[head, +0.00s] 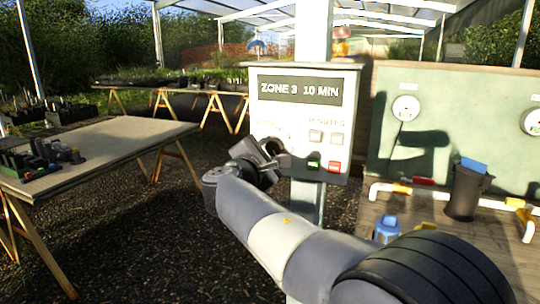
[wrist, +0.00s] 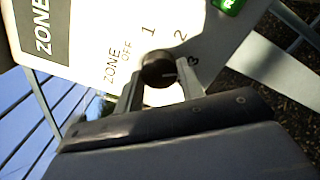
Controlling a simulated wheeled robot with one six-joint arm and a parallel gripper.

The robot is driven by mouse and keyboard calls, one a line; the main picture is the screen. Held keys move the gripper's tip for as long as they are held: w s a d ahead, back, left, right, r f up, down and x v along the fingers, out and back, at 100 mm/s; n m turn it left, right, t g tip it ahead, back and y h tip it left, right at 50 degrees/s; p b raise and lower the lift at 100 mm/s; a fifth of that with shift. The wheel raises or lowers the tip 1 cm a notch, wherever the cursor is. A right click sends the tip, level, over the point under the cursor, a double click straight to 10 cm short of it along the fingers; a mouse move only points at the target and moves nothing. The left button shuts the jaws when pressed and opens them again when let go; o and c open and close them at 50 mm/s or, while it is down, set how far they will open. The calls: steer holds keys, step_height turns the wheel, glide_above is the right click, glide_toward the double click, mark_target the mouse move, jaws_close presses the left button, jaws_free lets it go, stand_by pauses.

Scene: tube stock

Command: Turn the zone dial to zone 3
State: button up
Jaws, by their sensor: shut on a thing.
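The zone dial (wrist: 158,66) is a round black knob with a light pointer mark, ringed by the labels OFF, 1, 2 and 3. The mark points toward the 3. My gripper (wrist: 161,80) is shut on the dial, one finger on each side of it. In the head view my gripper (head: 272,155) is at the lower left of the box face and hides the dial.
A green button (head: 313,161) and a red button (head: 335,167) sit right of my gripper, below the minutes buttons (head: 316,136). A wooden table (head: 110,140) stands left. A dark bin (head: 465,190) and white pipes (head: 440,195) are at the right.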

steer(key=o, duration=1)
steer(key=v, duration=1)
steer(key=shift+s, duration=0.4)
steer(key=shift+w+a, duration=0.1)
steer(key=x, duration=1)
steer(key=shift+w, duration=0.35)
steer(key=shift+s, duration=0.1)
